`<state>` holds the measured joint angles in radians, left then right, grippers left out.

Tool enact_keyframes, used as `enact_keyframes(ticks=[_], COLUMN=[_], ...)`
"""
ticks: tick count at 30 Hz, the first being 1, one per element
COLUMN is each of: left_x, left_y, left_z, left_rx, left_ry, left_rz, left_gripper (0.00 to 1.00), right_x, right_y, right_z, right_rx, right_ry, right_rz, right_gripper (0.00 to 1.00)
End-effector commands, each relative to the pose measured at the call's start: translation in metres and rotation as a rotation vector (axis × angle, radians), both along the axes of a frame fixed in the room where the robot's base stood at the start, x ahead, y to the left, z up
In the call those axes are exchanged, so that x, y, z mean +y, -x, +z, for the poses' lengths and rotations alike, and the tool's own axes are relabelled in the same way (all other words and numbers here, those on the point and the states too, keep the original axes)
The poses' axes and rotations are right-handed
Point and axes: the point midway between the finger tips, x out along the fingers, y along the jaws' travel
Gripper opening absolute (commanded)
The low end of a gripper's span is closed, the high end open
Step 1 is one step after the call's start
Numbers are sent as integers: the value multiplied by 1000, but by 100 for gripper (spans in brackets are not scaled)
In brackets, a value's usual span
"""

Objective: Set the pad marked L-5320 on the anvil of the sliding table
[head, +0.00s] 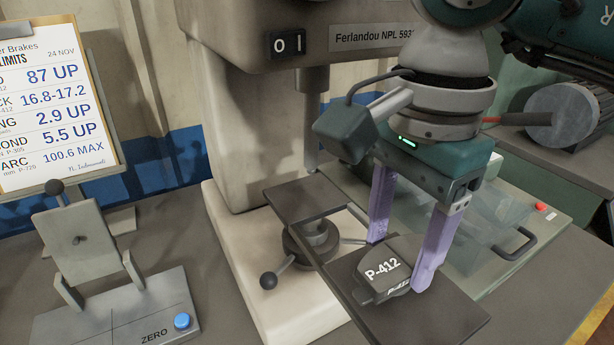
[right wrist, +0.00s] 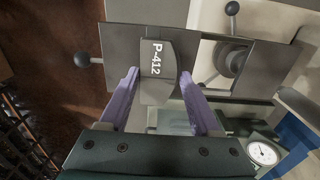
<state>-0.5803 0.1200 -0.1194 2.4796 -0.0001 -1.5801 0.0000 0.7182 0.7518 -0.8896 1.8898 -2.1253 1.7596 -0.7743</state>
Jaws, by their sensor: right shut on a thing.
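A dark grey pad (head: 385,268) marked P-412 is between the two purple fingers of my right gripper (head: 401,264), which is shut on it. The same pad (right wrist: 156,62) shows in the right wrist view, its marking turned sideways. No marking L-5320 is legible in either view. The pad is over the near end of the dark sliding table (head: 440,318) of the press; I cannot tell whether it touches the surface. No separate anvil stands out clearly; the pad and fingers cover part of the table there. My left gripper is not in view.
The press column (head: 235,130) and its ram (head: 313,120) stand behind the table. A ball-ended handle (head: 269,280) sticks out beside it. A gauge fixture (head: 85,240) with a blue button stands left, below a limits sheet (head: 55,110). A clear-covered tray (head: 490,225) lies right.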

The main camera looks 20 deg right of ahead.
Motion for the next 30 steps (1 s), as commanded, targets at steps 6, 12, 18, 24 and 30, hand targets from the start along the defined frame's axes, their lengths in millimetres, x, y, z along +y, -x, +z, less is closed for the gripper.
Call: enact_keyframes(ticks=[6,12,18,24,30], left_x=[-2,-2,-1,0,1], left_y=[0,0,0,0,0], left_z=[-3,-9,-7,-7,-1], left_rx=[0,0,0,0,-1], left_ry=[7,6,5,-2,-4], left_rz=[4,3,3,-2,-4], left_gripper=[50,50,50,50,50], right_x=[1,1,1,1,1], right_y=[0,0,1,1,1], right_z=[-5,-10,-8,-8,-3], right_rx=[-2,-2,-1,-1,-1], right_ry=[0,0,0,0,0], right_rz=[1,2,1,1,1], right_gripper=[0,0,86,94,94])
